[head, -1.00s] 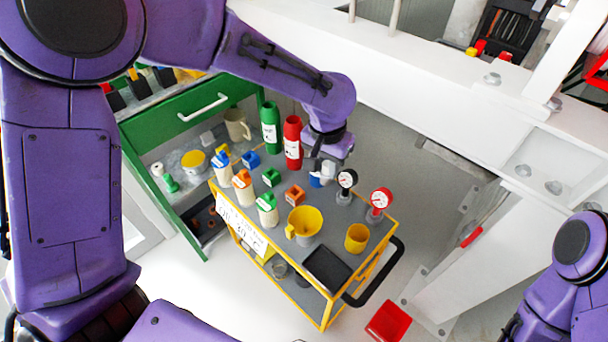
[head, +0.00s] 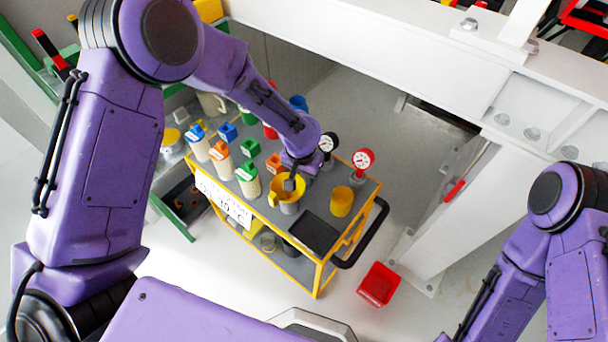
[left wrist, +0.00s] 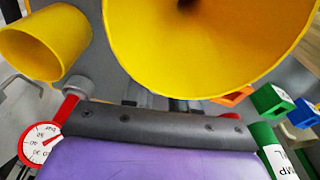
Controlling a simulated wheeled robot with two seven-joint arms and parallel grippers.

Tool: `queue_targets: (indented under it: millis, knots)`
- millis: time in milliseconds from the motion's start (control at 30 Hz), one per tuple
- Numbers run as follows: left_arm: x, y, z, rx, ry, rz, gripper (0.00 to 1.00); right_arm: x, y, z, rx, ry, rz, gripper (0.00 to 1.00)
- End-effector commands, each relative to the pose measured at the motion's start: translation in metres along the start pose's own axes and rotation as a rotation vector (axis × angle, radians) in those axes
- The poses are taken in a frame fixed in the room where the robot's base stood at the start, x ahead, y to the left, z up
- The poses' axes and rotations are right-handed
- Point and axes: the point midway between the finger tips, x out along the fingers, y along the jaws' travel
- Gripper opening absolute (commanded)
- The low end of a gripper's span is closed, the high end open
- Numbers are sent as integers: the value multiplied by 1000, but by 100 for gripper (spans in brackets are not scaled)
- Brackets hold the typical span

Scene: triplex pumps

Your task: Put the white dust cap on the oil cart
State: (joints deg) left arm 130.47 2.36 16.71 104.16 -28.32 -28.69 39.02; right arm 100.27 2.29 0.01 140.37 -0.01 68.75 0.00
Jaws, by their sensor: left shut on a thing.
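My left gripper (head: 290,184) is low over the oil cart (head: 262,252), at the yellow funnel (head: 283,196). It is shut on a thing. In the left wrist view the wide funnel mouth (left wrist: 205,50) hides the fingertips and whatever is between them. A pale piece showed at the jaws in the earlier head view, so I take the held thing to be the white dust cap. The cap cannot be seen clearly now. My right arm shows at the right edge, but its gripper is out of view.
A yellow cup (head: 342,201) and a red gauge (head: 363,160) stand right of the funnel. Green (head: 248,180) and orange-topped (head: 221,158) bottles stand left. A black tray (head: 314,234) is at the cart's front. A red bin (head: 379,284) sits on the floor.

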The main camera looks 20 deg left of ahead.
Motion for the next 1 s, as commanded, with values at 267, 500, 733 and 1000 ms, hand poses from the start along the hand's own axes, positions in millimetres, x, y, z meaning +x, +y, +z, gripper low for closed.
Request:
queue_targets:
  millis: [267,500,733,1000]
  knots:
    - [2,0,0,-1,0,1,50,0,0,0,0,0,0,0]
    - [2,0,0,-1,0,0,52,0,0,0,0,0,0,0]
    - [-24,0,-2,-1,4,0,52,-4,0,-2,0,0,0,0]
    - [-94,0,-1,-1,3,0,52,-14,1,-6,0,0,0,0]
